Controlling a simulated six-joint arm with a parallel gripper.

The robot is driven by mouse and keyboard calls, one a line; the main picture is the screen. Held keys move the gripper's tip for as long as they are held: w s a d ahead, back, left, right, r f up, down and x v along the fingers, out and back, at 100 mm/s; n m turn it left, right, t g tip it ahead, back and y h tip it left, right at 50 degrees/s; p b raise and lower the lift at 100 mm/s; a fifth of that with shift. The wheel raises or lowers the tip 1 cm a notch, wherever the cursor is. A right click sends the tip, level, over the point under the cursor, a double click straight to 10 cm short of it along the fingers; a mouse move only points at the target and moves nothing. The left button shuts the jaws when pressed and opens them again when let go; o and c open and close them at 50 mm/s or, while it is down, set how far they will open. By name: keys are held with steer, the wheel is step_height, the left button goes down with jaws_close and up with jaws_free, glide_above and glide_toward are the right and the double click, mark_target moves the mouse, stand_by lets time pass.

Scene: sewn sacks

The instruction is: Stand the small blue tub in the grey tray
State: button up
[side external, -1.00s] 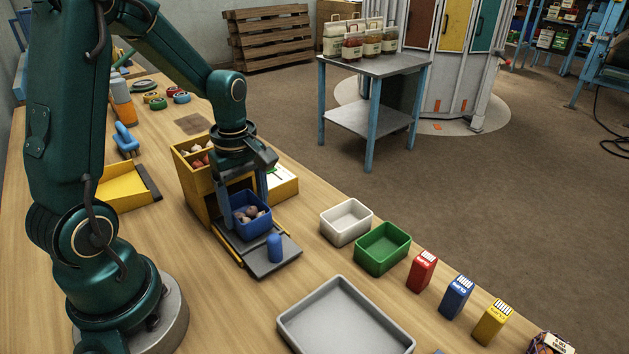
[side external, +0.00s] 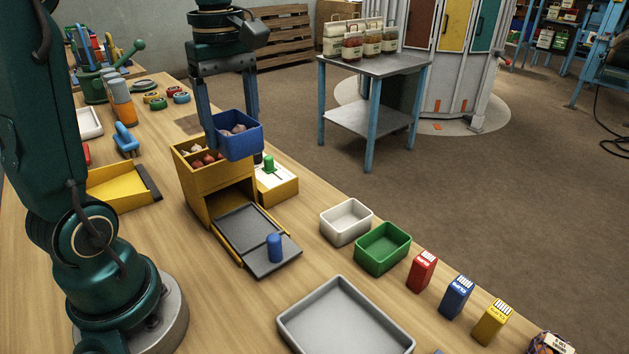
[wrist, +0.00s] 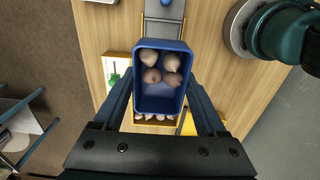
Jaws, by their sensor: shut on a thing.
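The small blue tub (side external: 238,143) is held upright in the air, with several pale and brownish bulbs inside. It also shows in the wrist view (wrist: 161,97). My gripper (side external: 232,132) is shut on the tub, with one finger at each side. The tub hangs above the yellow bin box (side external: 215,190), clear of it. The grey tray (side external: 345,318) lies empty on the table at the front, lower right of the tub.
A dark sliding plate with a blue peg (side external: 274,247) sticks out in front of the yellow box. A white tub (side external: 346,221), a green tub (side external: 382,248) and red, blue and yellow cartons line the right table edge. Table left of the grey tray is clear.

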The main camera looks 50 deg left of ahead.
steer(key=shift+w+r+m, duration=0.1)
steer(key=shift+r+m, duration=0.2)
steer(key=shift+r, duration=0.05)
steer(key=shift+w+a+f+m, duration=0.1)
steer(key=shift+w+a+m, duration=0.1)
steer(key=shift+m, duration=0.3)
steer(key=w+d+f+m, duration=0.35)
steer(key=d+m, duration=0.25)
steer(key=m, duration=1)
glide_above(343, 340)
step_height(343, 340, down, 11)
steer(key=shift+a+r, duration=0.1)
steer(key=shift+f, duration=2.1)
steer(key=shift+f, duration=0.1)
